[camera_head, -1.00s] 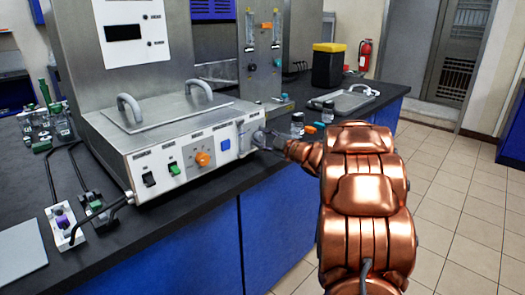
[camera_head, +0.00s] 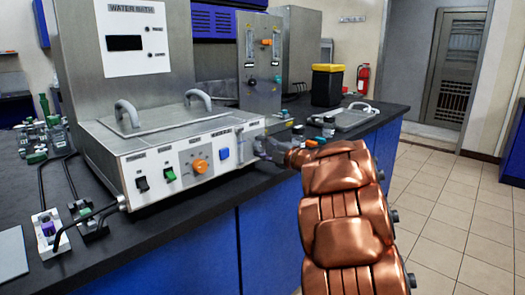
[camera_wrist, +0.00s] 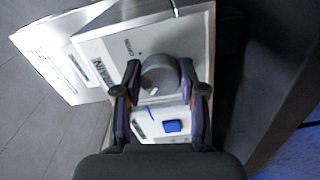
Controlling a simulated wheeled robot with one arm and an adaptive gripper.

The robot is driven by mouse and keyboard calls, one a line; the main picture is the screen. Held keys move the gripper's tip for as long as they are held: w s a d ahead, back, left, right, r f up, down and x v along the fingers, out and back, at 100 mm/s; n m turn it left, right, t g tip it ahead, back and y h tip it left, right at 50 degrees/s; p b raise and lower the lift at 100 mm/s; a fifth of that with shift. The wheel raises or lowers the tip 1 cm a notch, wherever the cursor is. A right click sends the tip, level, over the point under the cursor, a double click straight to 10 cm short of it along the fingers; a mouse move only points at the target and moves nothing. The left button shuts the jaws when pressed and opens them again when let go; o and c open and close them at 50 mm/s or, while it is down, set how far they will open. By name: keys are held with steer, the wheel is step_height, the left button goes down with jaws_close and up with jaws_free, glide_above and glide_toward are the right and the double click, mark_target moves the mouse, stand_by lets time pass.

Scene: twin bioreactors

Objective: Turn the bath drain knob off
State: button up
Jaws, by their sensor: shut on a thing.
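The water bath (camera_head: 150,125) is a steel unit on the black bench, with a white front panel. In the wrist view, the grey round drain knob (camera_wrist: 160,76) sits on the panel beside the partly visible lettering "DRAIN" and "OPEN". My gripper (camera_wrist: 161,88) has one finger on each side of this knob and is shut on it. In the head view my gripper (camera_head: 262,145) is at the right end of the front panel and hides most of the knob. A small light mark shows on the knob's face.
The panel also has a blue button (camera_head: 224,154), an orange dial (camera_head: 200,166), a green switch (camera_head: 169,174) and a black switch (camera_head: 142,184). A small jar (camera_head: 328,126) and a steel tray (camera_head: 345,118) stand to the right. The tiled floor at right is clear.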

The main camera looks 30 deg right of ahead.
steer(key=shift+f, duration=0.1)
steer(key=o, duration=1.1)
steer(key=shift+o, duration=0.2)
steer(key=v, duration=1.2)
